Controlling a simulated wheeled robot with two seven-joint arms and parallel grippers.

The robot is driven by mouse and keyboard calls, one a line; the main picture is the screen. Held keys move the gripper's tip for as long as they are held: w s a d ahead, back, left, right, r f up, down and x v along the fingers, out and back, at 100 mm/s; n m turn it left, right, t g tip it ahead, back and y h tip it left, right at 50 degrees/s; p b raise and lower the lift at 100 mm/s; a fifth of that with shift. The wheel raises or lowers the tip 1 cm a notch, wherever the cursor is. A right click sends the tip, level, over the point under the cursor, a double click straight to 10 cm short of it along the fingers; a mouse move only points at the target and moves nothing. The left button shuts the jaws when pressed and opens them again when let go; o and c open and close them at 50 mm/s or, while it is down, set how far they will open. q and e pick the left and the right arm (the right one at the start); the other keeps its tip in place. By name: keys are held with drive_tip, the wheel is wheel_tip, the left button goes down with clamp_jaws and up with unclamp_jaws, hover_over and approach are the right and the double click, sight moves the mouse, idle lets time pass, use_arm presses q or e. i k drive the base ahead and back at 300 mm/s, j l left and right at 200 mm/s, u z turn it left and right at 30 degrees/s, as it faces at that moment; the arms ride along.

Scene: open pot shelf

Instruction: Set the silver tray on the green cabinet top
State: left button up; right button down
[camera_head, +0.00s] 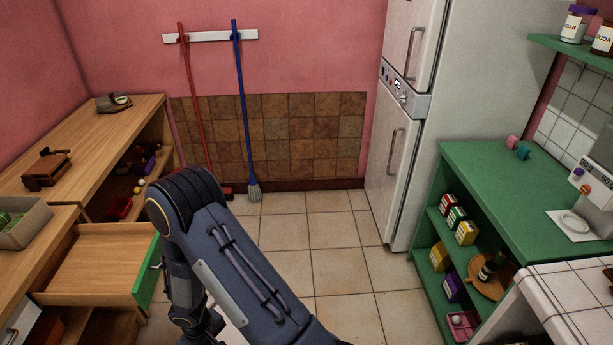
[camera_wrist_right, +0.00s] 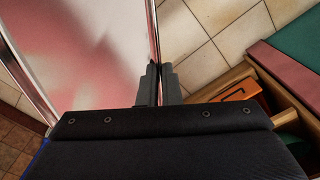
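In the right wrist view, the silver tray (camera_wrist_right: 95,50) is a large shiny sheet with a bright rim and a pink reflection. My right gripper (camera_wrist_right: 159,82) is shut on its edge, one dark finger on each side of the rim. The tray runs out of that picture, so its full outline is hidden. The green cabinet top (camera_head: 475,175) is at the right in the head view, with its front half bare. One of my arms crosses the middle of the head view, but no gripper shows clearly there. My left gripper is not in view.
An open drawer (camera_head: 100,262) juts out at left. The middle floor (camera_head: 335,245) is clear.

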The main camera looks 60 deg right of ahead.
sight(501, 179)
drive_tip(key=i+l, duration=0.15)
drive_tip(key=l, duration=0.25)
drive_tip(key=i+l, duration=0.15)
drive_tip(key=l, duration=0.25)
drive_tip(key=i+l, duration=0.15)
drive_tip(key=l, duration=0.25)
drive_tip(key=i+l, duration=0.15)
drive_tip(key=l, duration=0.25)
drive_tip(key=i+l, duration=0.2)
drive_tip(key=l, duration=0.2)
drive_tip(key=i+l, duration=0.15)
drive_tip(key=l, duration=0.25)
drive_tip(key=i+l+z, duration=0.1)
drive_tip(key=z, duration=0.35)
drive_tip(key=i+l+z, duration=0.1)
drive_tip(key=l+z, duration=0.15)
drive_tip(key=z, duration=0.2)
drive_tip(key=i+l+z, duration=0.1)
drive_tip(key=z, duration=0.35)
drive_tip(key=i+l+z, duration=0.1)
drive_tip(key=z, duration=0.35)
drive_tip(key=i+j, duration=0.05)
